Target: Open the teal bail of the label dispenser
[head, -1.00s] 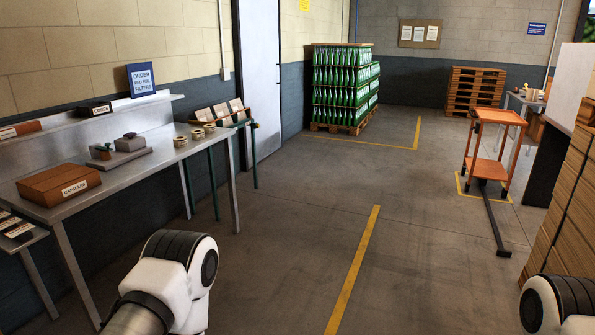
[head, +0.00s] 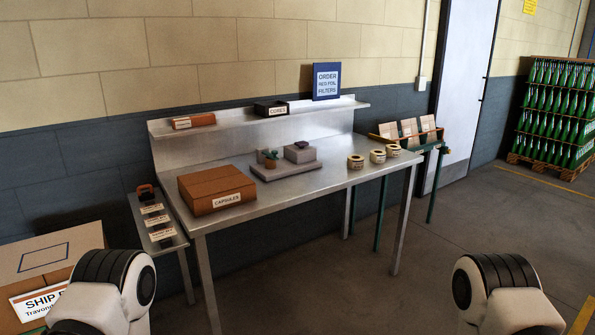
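A small grey device (head: 300,155) on a flat grey base stands on the metal table (head: 270,200), right of the middle of its top. A small teal part (head: 270,158) stands at the left of this base. It may be the teal bail of the label dispenser, but it is too small to tell, and I cannot see whether it is open or shut. Neither of my grippers is in view. Only white and black links of my two arms show at the bottom left and bottom right, well short of the device.
A brown capsules box (head: 215,189) sits left of the device; several label rolls (head: 377,156) sit right. A shelf (head: 240,122) runs behind. A side stand (head: 158,222) and a carton (head: 40,255) are at the left. The floor (head: 400,280) between my arms and the table is clear.

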